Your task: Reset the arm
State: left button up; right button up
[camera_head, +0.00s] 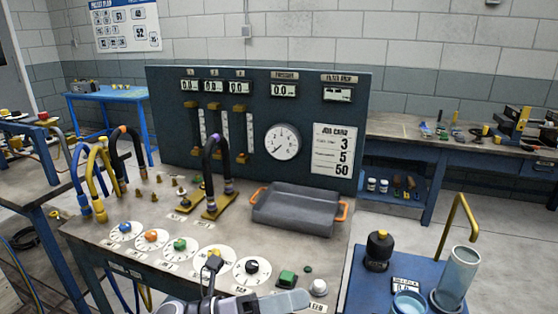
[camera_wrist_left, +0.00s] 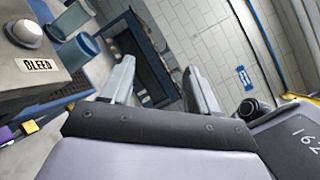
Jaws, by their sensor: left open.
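My left gripper (camera_head: 280,302) shows at the bottom edge of the head view, in front of the near edge of the control bench (camera_head: 130,245). Much of it is cut off by the frame. In the left wrist view its two grey fingers (camera_wrist_left: 160,85) stand apart with nothing between them. A white button (camera_wrist_left: 25,32) and a BLEED label (camera_wrist_left: 52,64) lie to the left of the fingers there. The white button also shows in the head view (camera_head: 318,287), right of the gripper. My right gripper is not in view.
The bench carries dials with coloured knobs (camera_head: 180,245), a green button (camera_head: 287,279), hoses (camera_head: 212,165) and a grey tray (camera_head: 298,210) before an upright gauge panel (camera_head: 260,95). A blue stand (camera_head: 365,290) with cylinders (camera_head: 458,275) is at the right.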

pick_arm(q)
jog(key=a+f+n+t+y+b, duration=0.1)
jog(key=a+f+n+t+y, duration=0.45)
jog(key=n, duration=0.85)
jog(key=a+f+n+t+y, duration=0.5)
jog(key=a+f+n+t, duration=0.15)
jog(key=n, duration=0.65)
jog(key=s+a+f+n+g+y, duration=0.2)
jog(key=s+a+f+n+y, duration=0.1)
jog(key=s+a+f+n, duration=0.2)
jog(key=s+a+f+n+g+y+b, duration=0.1)
jog(key=s+a+f+n+y, duration=0.3)
jog(key=s+f+n, duration=0.4)
notch_tip(320, 180, down, 2)
jog(key=shift+s+a+f+g, duration=0.25)
jog(key=shift+s+a+g, duration=0.3)
jog(key=shift+g, duration=0.35)
